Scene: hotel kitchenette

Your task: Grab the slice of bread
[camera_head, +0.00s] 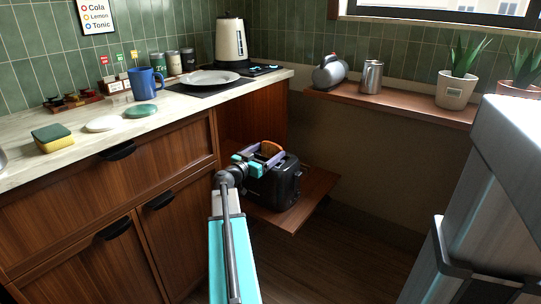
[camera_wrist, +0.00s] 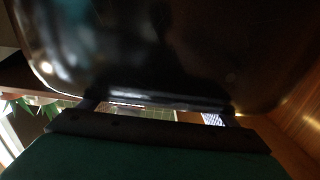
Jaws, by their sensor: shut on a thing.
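The slice of bread (camera_head: 271,147) is brown and stands upright, its top edge showing above the black toaster (camera_head: 284,190). The toaster sits on a low wooden shelf under the counter's end. My gripper (camera_head: 262,158), with teal and purple-grey parts, is at the top of the toaster. Its jaws are shut on the slice, one on each side of it. The lower part of the slice is hidden by the gripper and toaster. In the wrist view the dark, shiny toaster side (camera_wrist: 150,50) fills most of the picture, and the bread cannot be made out there.
The wooden shelf (camera_head: 318,190) has bare room right of the toaster. The counter (camera_head: 70,168) at the left holds a sponge (camera_head: 53,138), blue mug (camera_head: 144,84), plate (camera_head: 211,78) and kettle (camera_head: 230,45). A ledge (camera_head: 420,106) with a metal jug and potted plants runs behind.

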